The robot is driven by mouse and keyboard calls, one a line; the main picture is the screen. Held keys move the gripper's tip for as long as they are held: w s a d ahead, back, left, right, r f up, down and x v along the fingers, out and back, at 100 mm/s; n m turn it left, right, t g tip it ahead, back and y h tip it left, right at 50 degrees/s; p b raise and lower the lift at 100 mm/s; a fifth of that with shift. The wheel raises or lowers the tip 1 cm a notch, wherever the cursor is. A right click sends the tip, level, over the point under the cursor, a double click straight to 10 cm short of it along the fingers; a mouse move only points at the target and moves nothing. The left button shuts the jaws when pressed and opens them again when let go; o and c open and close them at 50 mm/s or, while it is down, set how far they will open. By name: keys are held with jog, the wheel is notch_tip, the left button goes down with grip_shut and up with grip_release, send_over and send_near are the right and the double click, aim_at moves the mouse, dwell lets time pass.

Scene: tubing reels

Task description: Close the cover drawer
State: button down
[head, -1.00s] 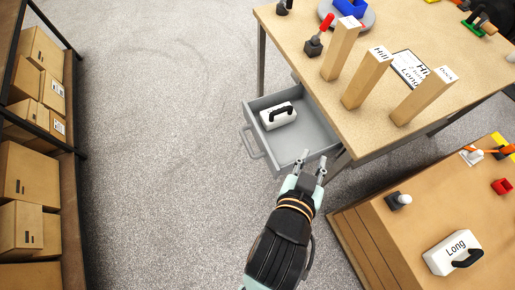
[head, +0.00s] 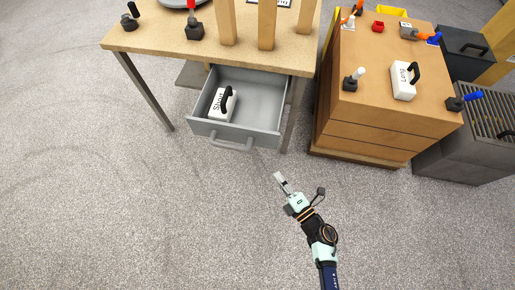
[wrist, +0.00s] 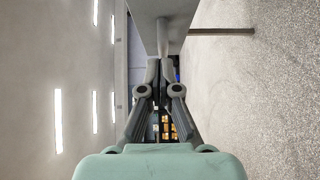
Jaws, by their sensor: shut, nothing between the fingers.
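The grey drawer (head: 262,103) is pulled out from under the wooden table in the head view. Its curved front handle (head: 231,146) faces the open floor. A white block with a black handle, labelled "Short" (head: 217,108), lies inside at the left. My gripper (head: 280,178) is shut and empty. In the picture it is below and right of the drawer front, apart from it. In the wrist view the fingers (wrist: 160,75) are together, and a grey surface (wrist: 165,20), apparently the drawer, is close above them.
The table (head: 150,35) carries wooden posts and small tools above the drawer. A wooden cabinet (head: 365,135) stands to the right, with a white block labelled "Long" (head: 402,82) on top. Grey floor in front of the drawer is clear.

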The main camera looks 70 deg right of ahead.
jog(key=b, duration=0.3)
send_near(260, 139)
jog(key=w, duration=0.5)
jog(key=d, duration=0.2)
jog(key=shift+s+d, duration=0.1)
jog(key=shift+d, duration=0.75)
